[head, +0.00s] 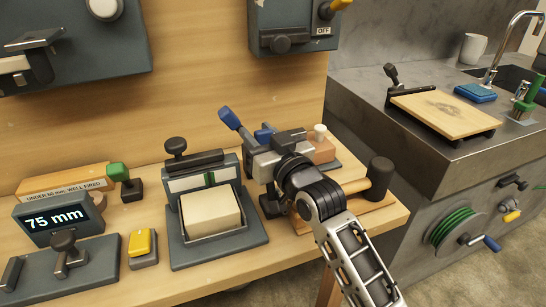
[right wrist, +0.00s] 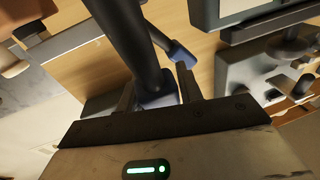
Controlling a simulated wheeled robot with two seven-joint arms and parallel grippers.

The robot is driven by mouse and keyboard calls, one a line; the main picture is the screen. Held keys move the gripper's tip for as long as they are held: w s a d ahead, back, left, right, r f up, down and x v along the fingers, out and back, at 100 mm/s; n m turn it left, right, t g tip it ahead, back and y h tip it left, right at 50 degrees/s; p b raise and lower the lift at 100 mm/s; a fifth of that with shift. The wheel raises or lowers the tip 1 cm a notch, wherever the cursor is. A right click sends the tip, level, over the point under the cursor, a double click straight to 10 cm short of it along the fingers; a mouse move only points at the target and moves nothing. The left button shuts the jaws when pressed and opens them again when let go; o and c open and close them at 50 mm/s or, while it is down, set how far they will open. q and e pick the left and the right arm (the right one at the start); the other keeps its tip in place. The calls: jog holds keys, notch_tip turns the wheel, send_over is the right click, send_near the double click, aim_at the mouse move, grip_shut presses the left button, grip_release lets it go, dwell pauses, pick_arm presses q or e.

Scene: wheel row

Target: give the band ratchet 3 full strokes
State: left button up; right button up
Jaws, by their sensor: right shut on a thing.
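The ratchet stands on the wooden bench right of the grey press. One dark lever with a blue end (head: 230,118) leans up to the left. A second blue part (head: 265,132) shows just behind my right gripper (head: 268,143). In the right wrist view my right gripper (right wrist: 158,82) is shut on a blue grip (right wrist: 158,94) at the end of a dark lever (right wrist: 122,32). The other blue end (right wrist: 183,54) shows beside it. My wrist hides most of the ratchet body and any band. My left gripper is not in view.
Left of my right arm, the press (head: 222,247) holds a pale block (head: 210,210). A brown block with a white knob (head: 320,131) and a dark mallet-like head (head: 380,173) are close on the right. A 75 mm display (head: 55,218) and yellow button (head: 142,243) stand left.

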jog(key=o, duration=1.1)
jog(key=shift+f, duration=0.15)
jog(key=shift+o, duration=0.2)
jog(key=shift+s, duration=0.1)
jog(key=shift+p+v, duration=0.7)
jog(key=shift+v, duration=0.3)
jog(key=shift+p+v, duration=1)
jog(key=shift+v, duration=0.95)
jog(key=shift+s+d, duration=0.25)
jog(key=shift+s, duration=0.2)
